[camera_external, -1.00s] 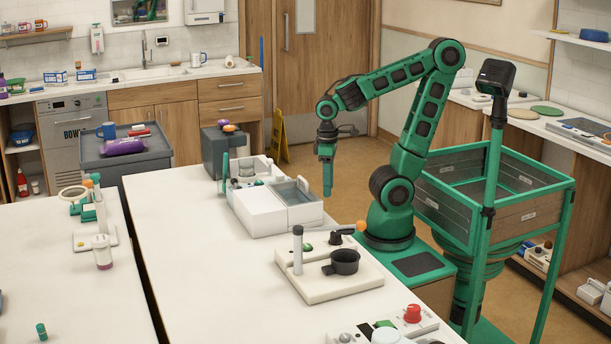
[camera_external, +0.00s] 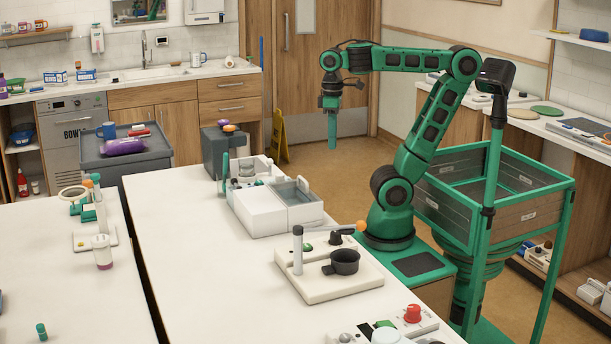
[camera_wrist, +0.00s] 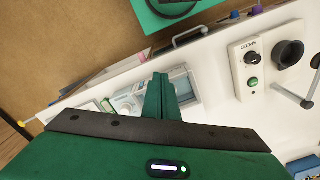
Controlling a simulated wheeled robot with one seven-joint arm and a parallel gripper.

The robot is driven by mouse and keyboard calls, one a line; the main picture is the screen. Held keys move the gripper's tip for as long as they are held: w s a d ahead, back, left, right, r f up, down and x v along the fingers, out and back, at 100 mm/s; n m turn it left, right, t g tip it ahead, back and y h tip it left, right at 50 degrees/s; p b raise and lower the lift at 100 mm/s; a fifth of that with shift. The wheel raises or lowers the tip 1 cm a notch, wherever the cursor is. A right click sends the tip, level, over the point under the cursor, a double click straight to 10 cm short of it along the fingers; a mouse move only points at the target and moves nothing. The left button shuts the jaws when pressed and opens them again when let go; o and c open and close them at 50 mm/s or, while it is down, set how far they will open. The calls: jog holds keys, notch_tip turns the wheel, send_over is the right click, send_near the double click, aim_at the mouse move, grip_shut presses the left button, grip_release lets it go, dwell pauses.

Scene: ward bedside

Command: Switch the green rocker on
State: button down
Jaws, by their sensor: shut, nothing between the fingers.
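A small round green rocker (camera_external: 307,247) sits on a white base plate (camera_external: 345,287) that also carries a grey post, a black cup and a black knob. In the wrist view the green rocker (camera_wrist: 252,83) lies right of my fingers, just below the knob marked SPEED. Whether it is on or off cannot be told. My gripper (camera_external: 332,147) points down with its fingers together, empty and well above the table, apart from the rocker. In the wrist view my gripper (camera_wrist: 159,78) shows as a closed green pair of fingers.
A white box with a clear lid (camera_external: 297,199) stands on the table behind the plate. The black cup (camera_external: 344,262) and grey post (camera_external: 297,250) rise near the rocker. Another device with a red knob (camera_external: 412,313) stands at the front edge. The table's left middle is clear.

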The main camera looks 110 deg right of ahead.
jog(key=w+a+r+n, duration=0.1)
jog(key=w+a+r, duration=0.3)
jog(key=w, duration=0.5)
jog(key=w+a+r+n, duration=0.1)
jog(key=w+a+r, duration=0.1)
jog(key=w+a, duration=0.55)
jog(key=w+a+n, duration=0.2)
jog(key=w+a, duration=0.8)
jog(key=a, duration=0.4)
jog(key=s+a+f+n+t, duration=0.1)
jog(key=s+a+f+t, duration=0.1)
jog(key=a, duration=2.2)
jog(key=s+a+f+n, duration=0.1)
jog(key=s+a, duration=0.3)
jog(key=a, duration=0.4)
jog(key=s+a+f, duration=0.1)
jog(key=s+a, duration=0.2)
jog(key=a, duration=0.5)
jog(key=f, duration=0.5)
jog(key=shift+s+d, duration=0.1)
jog(key=shift+s, duration=0.2)
